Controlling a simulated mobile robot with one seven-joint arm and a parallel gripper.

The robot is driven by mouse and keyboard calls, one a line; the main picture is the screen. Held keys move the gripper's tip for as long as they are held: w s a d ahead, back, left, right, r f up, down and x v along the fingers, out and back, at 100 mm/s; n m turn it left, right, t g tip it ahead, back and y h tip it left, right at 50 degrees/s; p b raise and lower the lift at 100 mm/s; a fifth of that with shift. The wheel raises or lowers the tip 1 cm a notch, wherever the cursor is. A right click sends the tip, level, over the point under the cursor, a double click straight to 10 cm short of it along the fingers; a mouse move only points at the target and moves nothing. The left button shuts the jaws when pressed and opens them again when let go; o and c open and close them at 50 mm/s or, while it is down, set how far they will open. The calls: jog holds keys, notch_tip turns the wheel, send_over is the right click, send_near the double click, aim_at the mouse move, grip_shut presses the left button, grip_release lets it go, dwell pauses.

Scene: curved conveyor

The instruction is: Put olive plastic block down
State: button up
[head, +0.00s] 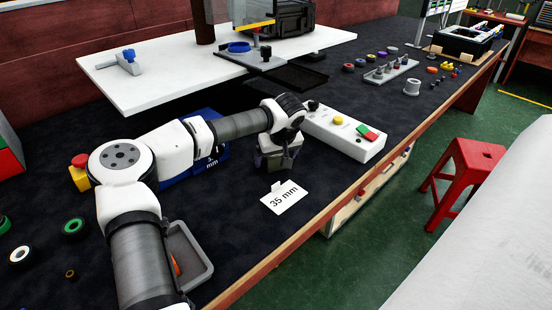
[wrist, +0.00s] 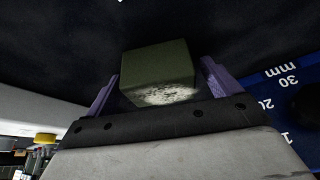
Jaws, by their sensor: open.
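The olive plastic block (wrist: 158,68) sits between the two purple fingers of my gripper (wrist: 158,82) in the wrist view. The fingers are open, one on each side of the block, and the jaw gaps are small. In the head view my gripper (head: 277,157) points down, low over the dark table mat, just behind the white "35 mm" card (head: 284,198). The block is mostly hidden there by the gripper. Whether its underside touches the mat cannot be seen clearly.
A white control box (head: 343,131) with colored buttons stands right of my gripper. A blue box with mm marks (head: 178,172) is to the left; its marked face also shows in the wrist view (wrist: 283,98). A grey tray (head: 190,256) is near the front edge.

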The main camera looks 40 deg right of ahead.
jog(key=c, duration=1.2)
jog(key=shift+r, duration=0.15)
notch_tip(320, 180, up, 28)
jog(key=shift+f+p, duration=0.1)
jog(key=shift+p, duration=0.25)
